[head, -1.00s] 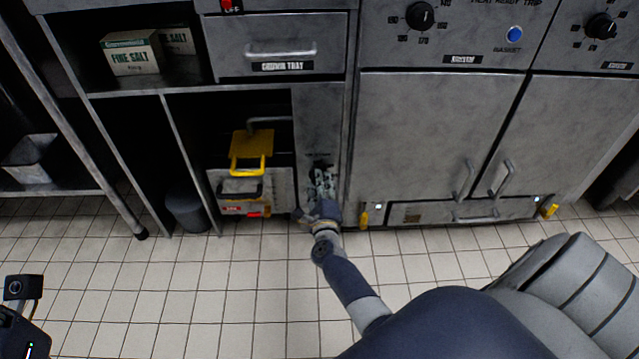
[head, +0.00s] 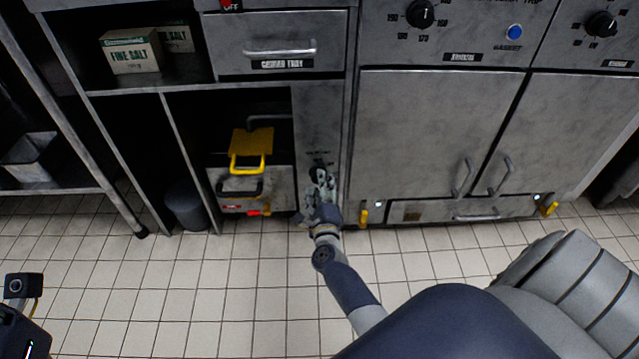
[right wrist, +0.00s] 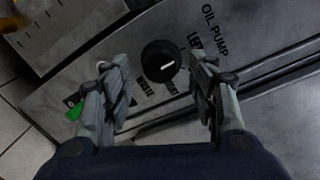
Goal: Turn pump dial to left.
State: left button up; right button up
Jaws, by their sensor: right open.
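The pump dial (right wrist: 158,68) is a round black knob with a white pointer line, on a grey panel lettered OIL PUMP in the right wrist view. Small labels sit around it, one starting with LE. The pointer line runs toward the right of the picture; I cannot tell which label it matches. My right gripper (right wrist: 160,100) is open, its two fingers on either side of the dial in that view, with no clear contact. In the head view my right gripper (head: 321,180) is at the narrow panel and largely covers the dial.
An open bay left of the panel holds a metal unit with a yellow handle (head: 247,164). A drawer (head: 280,62) is above. Cabinet doors (head: 430,130) stand to the right. The tiled floor (head: 200,290) in front is clear.

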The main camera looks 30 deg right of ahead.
jog(key=v, duration=1)
